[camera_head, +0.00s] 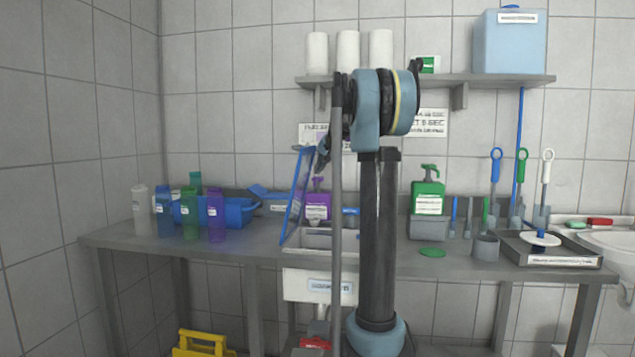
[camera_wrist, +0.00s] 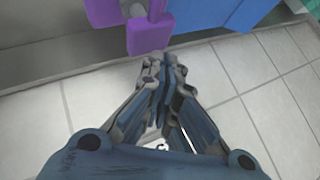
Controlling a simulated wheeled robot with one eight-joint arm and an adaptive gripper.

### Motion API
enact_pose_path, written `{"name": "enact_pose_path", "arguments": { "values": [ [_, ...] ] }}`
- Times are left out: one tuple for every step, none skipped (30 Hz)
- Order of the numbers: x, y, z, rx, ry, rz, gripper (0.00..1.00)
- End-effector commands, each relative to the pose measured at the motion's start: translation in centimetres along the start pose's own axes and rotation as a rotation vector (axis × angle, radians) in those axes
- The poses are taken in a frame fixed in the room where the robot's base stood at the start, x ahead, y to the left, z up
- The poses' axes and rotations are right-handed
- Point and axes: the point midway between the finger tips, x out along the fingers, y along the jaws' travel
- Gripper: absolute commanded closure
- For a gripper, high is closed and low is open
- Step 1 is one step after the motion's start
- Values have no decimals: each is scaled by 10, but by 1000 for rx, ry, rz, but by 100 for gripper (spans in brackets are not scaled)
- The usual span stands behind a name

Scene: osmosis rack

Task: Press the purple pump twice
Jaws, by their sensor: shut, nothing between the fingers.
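The purple pump bottle (camera_head: 316,207) stands on the counter in the head view, with a white label on its front and its purple pump head on top. My gripper (camera_head: 322,160) is above the bottle, partly hidden by my arm. In the wrist view my gripper (camera_wrist: 165,68) is shut and empty. I cannot tell from these frames how high the fingertips are over the pump head.
A blue folding frame (camera_head: 294,205) stands left of the purple bottle. A green pump bottle (camera_head: 427,200) stands to the right. A shelf (camera_head: 440,79) with rolls hangs above.

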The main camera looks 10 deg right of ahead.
Motion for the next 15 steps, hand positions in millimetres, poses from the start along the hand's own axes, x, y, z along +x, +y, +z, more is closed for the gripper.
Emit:
{"name": "enact_pose_path", "arguments": {
  "values": [
    [-1, -1, -1, 0, 0, 0, 100],
    [-1, -1, -1, 0, 0, 0, 100],
    [-2, -1, -1, 0, 0, 0, 100],
    [-2, -1, -1, 0, 0, 0, 100],
    [-2, -1, -1, 0, 0, 0, 100],
    [-2, -1, -1, 0, 0, 0, 100],
    [-2, -1, -1, 0, 0, 0, 100],
    [-2, -1, -1, 0, 0, 0, 100],
    [-2, -1, -1, 0, 0, 0, 100],
    [-2, -1, -1, 0, 0, 0, 100],
    [-2, -2, -2, 0, 0, 0, 100],
    [-3, -2, -2, 0, 0, 0, 100],
    [-4, -3, -3, 0, 0, 0, 100],
    [-6, -4, -4, 0, 0, 0, 100],
    [-8, -6, -6, 0, 0, 0, 100]
  ]
}}
